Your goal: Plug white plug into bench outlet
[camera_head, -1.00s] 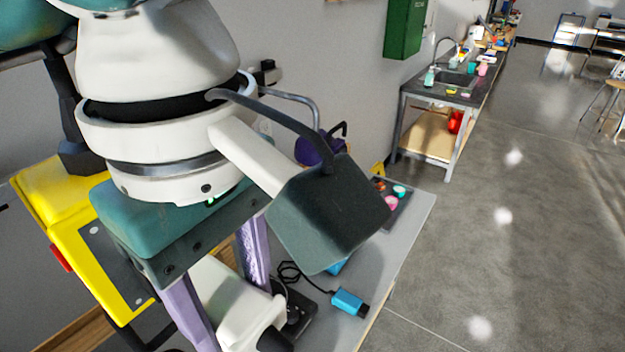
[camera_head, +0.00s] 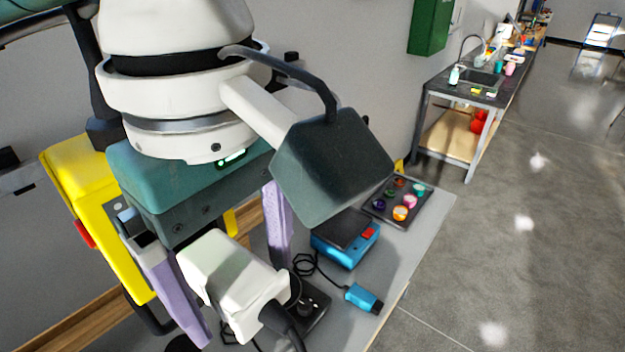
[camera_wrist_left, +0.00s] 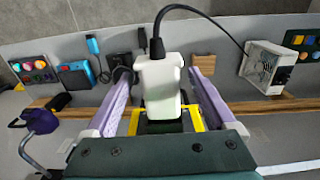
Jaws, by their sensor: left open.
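The white plug (camera_head: 225,275) lies between the two purple fingers of my open left gripper (camera_head: 232,292). In the left wrist view the plug (camera_wrist_left: 162,80) is between the spread fingers (camera_wrist_left: 160,100), with visible space on each side. A black cord leaves its far end. The black bench outlet (camera_head: 316,308) with a round face stands just beside the plug in the head view, partly hidden behind it. In the wrist view the outlet (camera_wrist_left: 121,63) is beyond the left fingertip. I cannot tell whether plug and outlet touch. My right gripper is not shown.
A blue box (camera_head: 345,252), a blue connector (camera_head: 364,298) on a black cable and a dark tray of coloured pots (camera_head: 405,212) are on the grey bench. A yellow thing (camera_head: 75,175) is left of the gripper. A white device (camera_wrist_left: 264,65) stands right in the wrist view.

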